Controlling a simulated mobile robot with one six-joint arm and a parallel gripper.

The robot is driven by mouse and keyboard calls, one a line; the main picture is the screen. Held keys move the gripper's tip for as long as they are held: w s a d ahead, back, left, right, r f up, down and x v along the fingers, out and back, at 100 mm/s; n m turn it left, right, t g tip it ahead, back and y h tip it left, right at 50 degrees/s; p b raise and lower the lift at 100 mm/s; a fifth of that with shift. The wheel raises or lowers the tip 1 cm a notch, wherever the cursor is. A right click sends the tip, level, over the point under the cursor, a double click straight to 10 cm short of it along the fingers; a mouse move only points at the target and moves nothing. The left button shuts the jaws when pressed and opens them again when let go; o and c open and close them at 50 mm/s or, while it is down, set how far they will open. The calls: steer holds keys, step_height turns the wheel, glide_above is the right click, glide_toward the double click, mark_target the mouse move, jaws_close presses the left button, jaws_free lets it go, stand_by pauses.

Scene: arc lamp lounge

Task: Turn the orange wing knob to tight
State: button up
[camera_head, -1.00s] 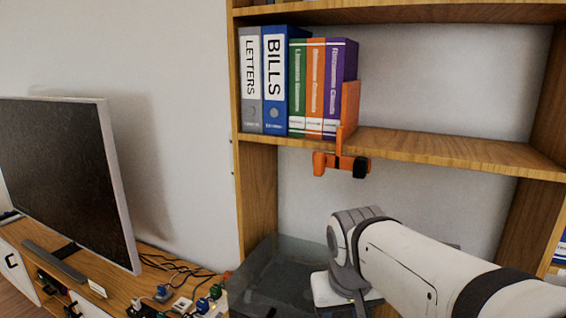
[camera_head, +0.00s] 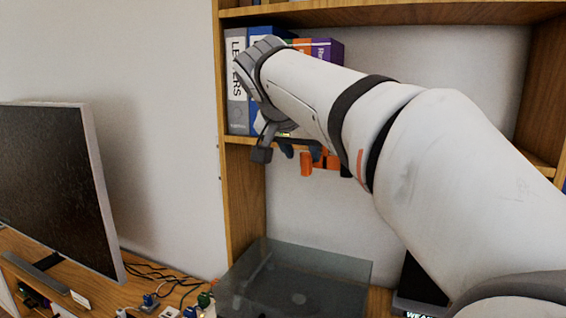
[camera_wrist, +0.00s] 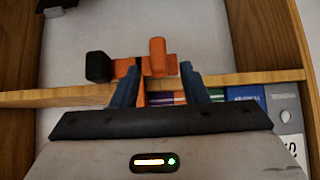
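The orange wing knob (camera_head: 306,164) hangs under the front edge of the shelf, below the binders. In the wrist view the orange wing knob (camera_wrist: 158,57) stands upright, just beyond and between the blue fingertips. It belongs to an orange clamp (camera_wrist: 125,67) with a black end piece (camera_wrist: 98,66) at its left there. My gripper (camera_wrist: 160,72) is open, with one finger toward each side of the knob. I cannot tell whether they touch it. In the head view my gripper (camera_head: 300,151) is partly hidden behind my arm, which also covers much of the clamp.
Binders (camera_head: 237,85) stand on the wooden shelf (camera_head: 238,138). A glass-like box (camera_head: 300,280) stands below. A television (camera_head: 55,190) and small items with cables are on the cabinet at left. The space under the shelf is open.

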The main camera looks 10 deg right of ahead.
mark_target(304, 159)
steer(key=shift+x, duration=2.25)
steer(key=shift+c, duration=0.3)
